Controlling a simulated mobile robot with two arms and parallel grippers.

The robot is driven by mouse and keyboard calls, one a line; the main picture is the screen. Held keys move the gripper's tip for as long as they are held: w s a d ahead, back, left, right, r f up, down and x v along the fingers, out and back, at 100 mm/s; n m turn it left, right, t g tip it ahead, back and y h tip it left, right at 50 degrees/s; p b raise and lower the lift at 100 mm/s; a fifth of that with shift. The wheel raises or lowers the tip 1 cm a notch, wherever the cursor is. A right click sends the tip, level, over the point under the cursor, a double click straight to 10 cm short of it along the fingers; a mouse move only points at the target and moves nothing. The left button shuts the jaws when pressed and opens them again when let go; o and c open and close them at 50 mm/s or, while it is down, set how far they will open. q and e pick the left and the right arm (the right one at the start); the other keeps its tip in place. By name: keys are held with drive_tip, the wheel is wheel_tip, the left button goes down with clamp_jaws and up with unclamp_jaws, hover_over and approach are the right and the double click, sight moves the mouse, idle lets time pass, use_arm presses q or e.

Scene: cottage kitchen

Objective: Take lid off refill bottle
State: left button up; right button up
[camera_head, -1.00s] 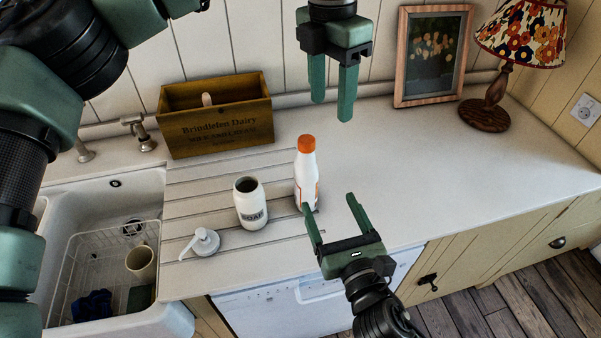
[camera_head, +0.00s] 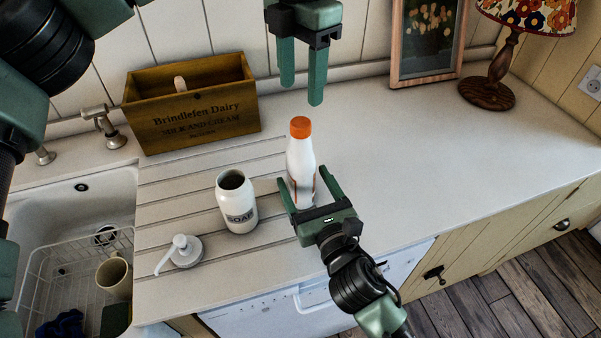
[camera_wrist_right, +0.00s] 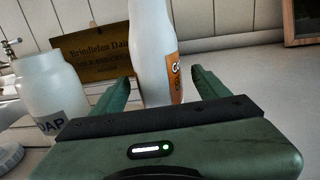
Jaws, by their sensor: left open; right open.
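The refill bottle (camera_head: 301,172) is white with an orange lid (camera_head: 300,127) and stands upright on the counter. My right gripper (camera_head: 307,182) is open, with its fingers on either side of the bottle's lower body. In the right wrist view the bottle (camera_wrist_right: 153,50) stands between the open fingers (camera_wrist_right: 160,85), and its lid is out of frame. Whether the fingers touch it I cannot tell. My left gripper (camera_head: 301,96) is open and points down above and behind the orange lid, apart from it.
An open soap jar (camera_head: 236,200) stands left of the bottle, with its pump top (camera_head: 181,252) lying nearby. A wooden crate (camera_head: 190,110) is behind. The sink (camera_head: 75,210) is at left. A lamp (camera_head: 490,90) and picture frame (camera_head: 425,75) stand back right. The right counter is clear.

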drive_tip(key=shift+x, duration=1.5)
drive_tip(key=shift+f, duration=0.1)
clamp_jaws()
